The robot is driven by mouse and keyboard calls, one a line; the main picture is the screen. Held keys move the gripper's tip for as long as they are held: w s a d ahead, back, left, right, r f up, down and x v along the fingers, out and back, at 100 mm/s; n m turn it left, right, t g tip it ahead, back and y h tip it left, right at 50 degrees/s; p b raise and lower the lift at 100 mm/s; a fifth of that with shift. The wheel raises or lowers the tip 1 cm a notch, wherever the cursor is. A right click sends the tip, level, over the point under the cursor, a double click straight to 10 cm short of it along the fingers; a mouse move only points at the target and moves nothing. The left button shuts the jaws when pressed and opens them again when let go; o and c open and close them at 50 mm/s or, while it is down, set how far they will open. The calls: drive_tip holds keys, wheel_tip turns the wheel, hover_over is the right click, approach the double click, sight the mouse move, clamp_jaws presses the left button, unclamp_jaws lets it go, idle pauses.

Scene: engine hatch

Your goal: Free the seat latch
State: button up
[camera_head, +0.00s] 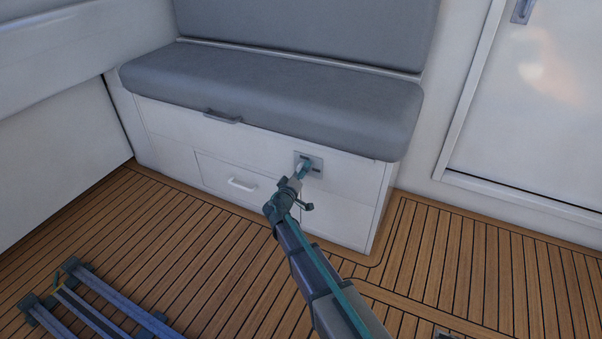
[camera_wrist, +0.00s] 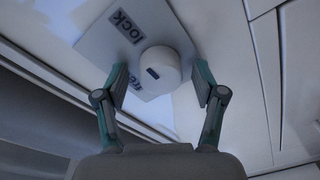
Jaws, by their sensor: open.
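The seat latch is a round white knob (camera_wrist: 160,67) on a square plate (camera_wrist: 98,42) in the wrist view. The plate bears the word "lock" and a second word, partly hidden by the knob, that looks like "free". A small dark mark sits on the knob's face; I cannot tell which word it points to. My gripper (camera_wrist: 161,82) is open, with one finger on each side of the knob and no clear contact. In the head view the latch plate (camera_head: 318,159) is on the seat box front, and my gripper (camera_head: 303,170) is at it, hiding the knob.
The grey seat cushion (camera_head: 270,95) overhangs the white box just above the latch. A dark handle (camera_head: 222,117) is under its edge, and a white drawer handle (camera_head: 241,185) is lower left. A white door (camera_head: 540,110) stands right.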

drive_tip(key=c, duration=1.2)
drive_tip(key=shift+o, duration=0.2)
drive_tip(key=shift+n, duration=0.3)
drive_tip(key=shift+n+g+h+p, duration=0.2)
drive_tip(key=shift+n+g+p, duration=0.15)
drive_tip(key=shift+n+p, duration=3.15)
drive_tip(key=shift+n+g+h+p, duration=0.3)
drive_tip(key=shift+n+p, duration=2.1)
drive_tip(key=shift+n, duration=2.2)
drive_tip(key=o, duration=1.2)
drive_tip(key=shift+a, duration=0.1)
drive_tip(key=shift+c, duration=0.2)
